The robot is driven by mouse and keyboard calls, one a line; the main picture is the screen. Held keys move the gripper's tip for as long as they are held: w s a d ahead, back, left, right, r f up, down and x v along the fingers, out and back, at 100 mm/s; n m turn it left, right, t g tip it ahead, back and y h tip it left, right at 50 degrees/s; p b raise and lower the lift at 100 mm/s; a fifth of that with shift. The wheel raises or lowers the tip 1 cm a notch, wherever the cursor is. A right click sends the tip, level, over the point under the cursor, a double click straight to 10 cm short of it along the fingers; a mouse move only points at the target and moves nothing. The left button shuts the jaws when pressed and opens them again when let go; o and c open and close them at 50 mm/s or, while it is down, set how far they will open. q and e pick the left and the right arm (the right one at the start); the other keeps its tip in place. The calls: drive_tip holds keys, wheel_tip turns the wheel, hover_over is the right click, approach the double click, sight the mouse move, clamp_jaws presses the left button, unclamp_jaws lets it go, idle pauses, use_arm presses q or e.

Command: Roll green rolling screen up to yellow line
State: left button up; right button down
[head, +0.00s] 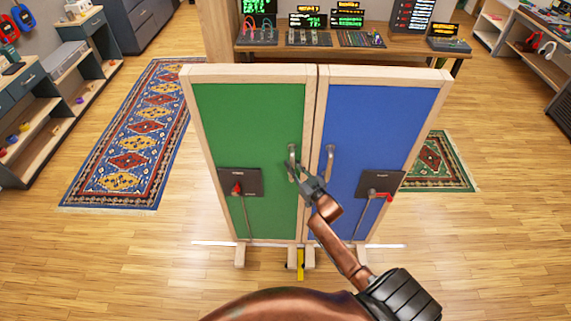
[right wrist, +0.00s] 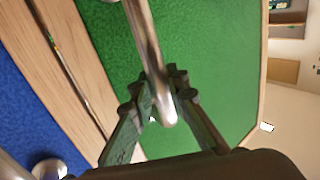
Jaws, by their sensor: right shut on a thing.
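The green rolling screen (head: 250,125) stands upright in a pale wooden frame, side by side with the blue screen (head: 375,125). Its metal handle (head: 292,152) is on its right side; the handle also shows in the right wrist view (right wrist: 146,40). My right gripper (head: 298,176) is shut on the green screen's handle; its fingers (right wrist: 160,95) close around the bar in the right wrist view. A short yellow line (head: 300,268) shows on the floor at the screens' feet, partly hidden by them. My left gripper is not in view.
A thin white line (head: 215,243) crosses the floor under the screens. A patterned rug (head: 130,140) lies at left, another (head: 440,165) at right behind the blue screen. The wooden floor in front is clear.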

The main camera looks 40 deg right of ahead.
drive_tip(key=shift+s+d, duration=0.1)
drive_tip(key=shift+d, duration=0.15)
drive_tip(key=c, duration=1.9)
unclamp_jaws()
drive_tip(key=shift+s+d, duration=0.1)
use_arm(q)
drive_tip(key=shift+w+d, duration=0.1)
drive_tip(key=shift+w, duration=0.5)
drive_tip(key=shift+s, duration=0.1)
use_arm(e)
drive_tip(key=shift+a, duration=0.2)
drive_tip(key=s, duration=1.2)
drive_tip(key=shift+a, duration=0.2)
drive_tip(key=shift+w, duration=0.1)
